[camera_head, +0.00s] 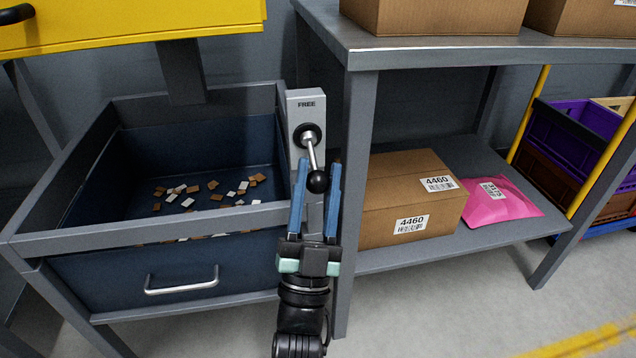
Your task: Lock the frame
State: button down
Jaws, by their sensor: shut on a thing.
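A grey upright plate (306,112) is fixed at the right side of the drawer frame and reads "FREE" near its top. A round dark pivot on it carries a lever (311,154) with a metal rod and a black ball knob (317,182). The lever points down and slightly right, away from the word FREE. My gripper (319,165) reaches up from below, its two blue fingers on either side of the knob and shut on it. The lower part of the plate is hidden behind my gripper.
A grey frame (130,232) to the left holds a dark blue drawer with a metal handle and small scattered tags. A shelf unit (362,200) with cardboard boxes (405,200) and a pink parcel (500,200) stands close on the right. A yellow drawer (130,22) is above left.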

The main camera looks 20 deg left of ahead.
jog(key=shift+c, duration=2.3)
grip_release()
jog(key=p+v, duration=0.2)
jog(key=v, duration=1.1)
